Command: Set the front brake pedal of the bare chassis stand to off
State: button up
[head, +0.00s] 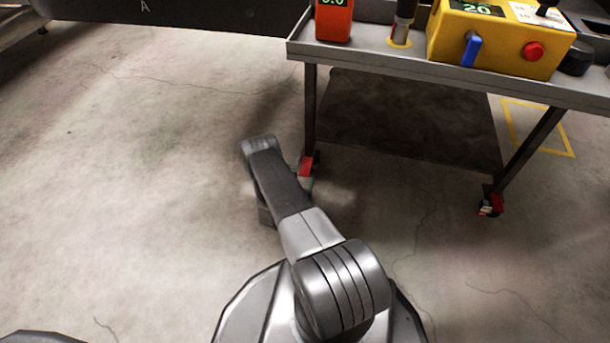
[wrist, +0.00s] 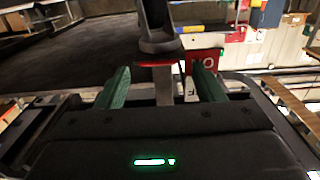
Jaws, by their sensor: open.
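In the wrist view my gripper (wrist: 160,80) is open, with two green fingers apart. A dark upright piece (wrist: 156,25) with a red band at its foot and a pale metal stem below stands ahead of and between the fingers. It may be the brake pedal; I cannot tell for sure. A red plate (wrist: 203,62) with a white letter O is beside it, partly behind the right finger, with a white patch bearing a dark letter below. The gripper looks apart from the piece, but contact is unclear.
A grey cart (head: 360,62) at upper right carries a red device (head: 333,20) and a yellow box (head: 500,40) with a blue lever and red button. A dark panel marked A (head: 180,12) crosses the top left. The concrete floor (head: 130,190) at left is clear.

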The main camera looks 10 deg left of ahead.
aim_at(305, 172)
jog(key=shift+w+d+b, duration=0.1)
jog(key=shift+w+b, duration=0.4)
jog(key=shift+w, duration=1.7)
jog(key=shift+c, duration=0.2)
